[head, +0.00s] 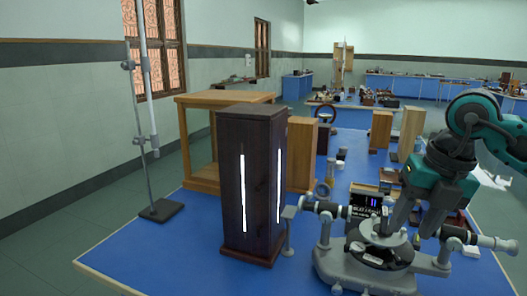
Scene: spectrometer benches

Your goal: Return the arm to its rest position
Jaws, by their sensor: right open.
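My right arm comes in from the right edge, teal and black. Its gripper (411,224) points down over the grey spectrometer (372,276), close to its round table. The gripper is open, with two dark fingers apart. I cannot tell whether they touch anything on the spectrometer table. My left gripper is not in view.
A dark wooden lamp box (262,190) with bright slits stands left of the spectrometer on the blue bench (135,262). A metal stand (150,130) rises behind its left edge. A wooden frame (200,150) and small instruments stand further back. The bench's front left is clear.

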